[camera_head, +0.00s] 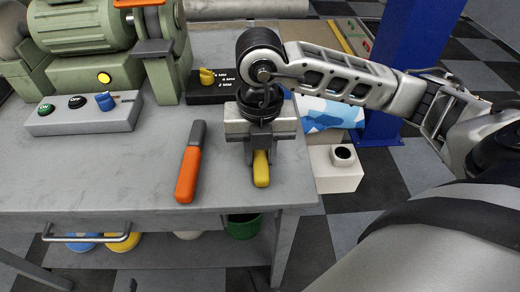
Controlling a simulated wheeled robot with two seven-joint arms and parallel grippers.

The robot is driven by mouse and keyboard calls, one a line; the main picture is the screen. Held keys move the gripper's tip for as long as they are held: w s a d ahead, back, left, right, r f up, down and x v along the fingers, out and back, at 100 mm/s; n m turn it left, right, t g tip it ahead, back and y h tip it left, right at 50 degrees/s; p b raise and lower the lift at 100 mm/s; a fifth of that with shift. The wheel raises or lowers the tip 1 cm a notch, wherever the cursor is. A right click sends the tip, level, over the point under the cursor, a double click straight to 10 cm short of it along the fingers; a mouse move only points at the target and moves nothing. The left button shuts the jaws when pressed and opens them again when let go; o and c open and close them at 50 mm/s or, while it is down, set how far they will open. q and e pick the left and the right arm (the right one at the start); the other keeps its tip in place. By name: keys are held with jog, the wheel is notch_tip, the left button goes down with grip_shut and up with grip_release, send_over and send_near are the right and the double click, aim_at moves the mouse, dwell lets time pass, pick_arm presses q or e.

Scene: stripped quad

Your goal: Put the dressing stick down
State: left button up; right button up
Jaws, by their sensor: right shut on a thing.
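My right gripper (261,146) is low over the front right part of the grey bench top (110,178), pointing down. It is shut on a stick with a yellow end, which I take for the dressing stick (261,170). The yellow end sticks out below the fingers towards the front edge; the rest is hidden by the gripper. I cannot tell whether the stick touches the bench. My left gripper is not in view.
An orange-handled tool with a grey end (188,168) lies just left of my right gripper. Bare bench lies left of the orange tool.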

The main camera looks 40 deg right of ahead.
aim_at(260, 155)
jog(key=shift+f, duration=0.15)
jog(key=o, duration=1)
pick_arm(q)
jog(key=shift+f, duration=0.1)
pick_arm(e)
jog(key=shift+r, duration=0.4)
pick_arm(q)
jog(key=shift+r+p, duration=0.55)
jog(key=shift+p, duration=0.65)
pick_arm(e)
notch_tip(260, 155, up, 12)
jog(key=shift+f, duration=0.2)
